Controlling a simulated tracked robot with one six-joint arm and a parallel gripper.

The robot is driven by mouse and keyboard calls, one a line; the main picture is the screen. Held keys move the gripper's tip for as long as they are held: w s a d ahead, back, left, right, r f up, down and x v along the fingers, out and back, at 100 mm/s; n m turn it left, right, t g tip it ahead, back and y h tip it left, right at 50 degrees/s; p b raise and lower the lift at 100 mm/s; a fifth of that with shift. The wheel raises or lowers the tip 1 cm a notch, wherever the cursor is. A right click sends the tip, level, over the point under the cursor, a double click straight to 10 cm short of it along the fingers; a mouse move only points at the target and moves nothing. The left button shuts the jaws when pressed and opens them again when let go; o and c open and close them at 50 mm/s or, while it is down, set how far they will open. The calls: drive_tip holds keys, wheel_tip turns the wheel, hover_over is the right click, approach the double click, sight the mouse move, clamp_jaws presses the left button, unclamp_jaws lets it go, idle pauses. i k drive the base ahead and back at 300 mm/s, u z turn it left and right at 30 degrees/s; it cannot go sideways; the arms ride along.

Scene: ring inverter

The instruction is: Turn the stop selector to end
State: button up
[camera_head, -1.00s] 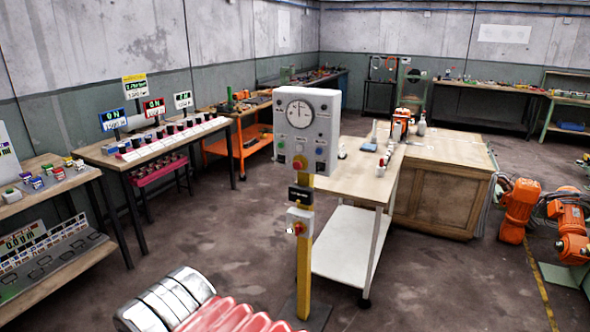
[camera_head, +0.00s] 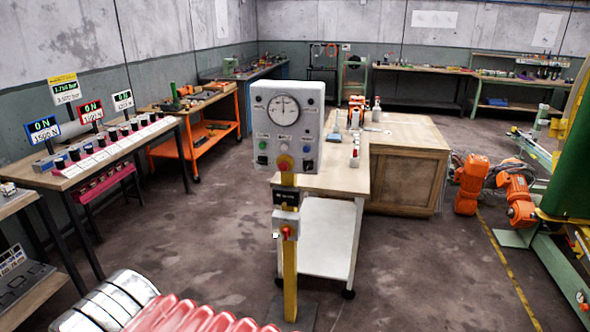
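A white control panel (camera_head: 313,110) stands upright on a yellow post (camera_head: 290,262) near the middle. It bears a round dial (camera_head: 284,110), small buttons and two dark knobs, one lower left (camera_head: 262,160) and one lower right (camera_head: 308,165). A red-orange knob with yellow around it (camera_head: 285,162) sits at its lower edge. Below, a small grey box (camera_head: 286,223) carries a red switch (camera_head: 287,232). I cannot tell which control is the stop selector or where it points. My gripper is not in view; silver and red ribbed parts fill the bottom left, apart from the panel in the picture.
A white trolley with a wooden top (camera_head: 328,240) stands close behind the post. A wooden cabinet (camera_head: 402,185) is behind it. Orange motors (camera_head: 471,185) and a green machine (camera_head: 572,155) are at right. A bench (camera_head: 120,148) is at left. Floor left of the post is clear.

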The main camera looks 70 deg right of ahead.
sight(307, 165)
drive_tip(key=z, duration=0.25)
drive_tip(key=i, duration=0.7)
drive_tip(key=z, duration=0.9)
drive_tip(key=i, duration=0.8)
drive_tip(key=z, duration=0.5)
